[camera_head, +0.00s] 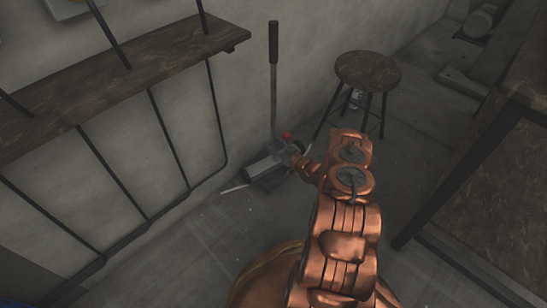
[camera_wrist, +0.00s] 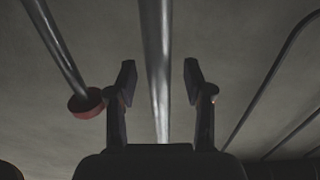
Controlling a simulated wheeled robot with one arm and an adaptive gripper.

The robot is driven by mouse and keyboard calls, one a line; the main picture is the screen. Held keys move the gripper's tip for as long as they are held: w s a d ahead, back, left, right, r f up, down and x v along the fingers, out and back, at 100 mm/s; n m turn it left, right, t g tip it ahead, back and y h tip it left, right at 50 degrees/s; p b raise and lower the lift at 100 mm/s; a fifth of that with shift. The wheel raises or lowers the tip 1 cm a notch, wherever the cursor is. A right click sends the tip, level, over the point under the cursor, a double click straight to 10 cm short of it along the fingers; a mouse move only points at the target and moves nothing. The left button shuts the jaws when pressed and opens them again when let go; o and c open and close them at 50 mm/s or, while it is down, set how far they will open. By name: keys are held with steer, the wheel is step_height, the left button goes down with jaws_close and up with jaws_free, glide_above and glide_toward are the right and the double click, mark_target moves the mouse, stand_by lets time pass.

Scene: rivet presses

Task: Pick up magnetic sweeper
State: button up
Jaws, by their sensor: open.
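The magnetic sweeper stands upright against the wall in the head view, with a black grip on top of a thin grey pole (camera_head: 273,95). Its low pale base (camera_head: 262,168) is on the floor. In the wrist view a shiny metal pole (camera_wrist: 157,60), apparently the sweeper's, runs between my fingers. My gripper (camera_wrist: 160,80) is open, with a finger on each side of the pole and gaps on both sides. In the head view my gripper (camera_head: 298,155) is at the sweeper's lower part, and its fingers are hard to make out.
A rod with a red end (camera_wrist: 86,103) is just left of my left finger. A wooden shelf (camera_head: 130,65) on black metal legs stands left. A round stool (camera_head: 368,72) stands behind, to the right. A dark table (camera_head: 500,190) is on the right. Floor between is clear.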

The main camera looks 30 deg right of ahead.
jaws_close()
stand_by(0.7)
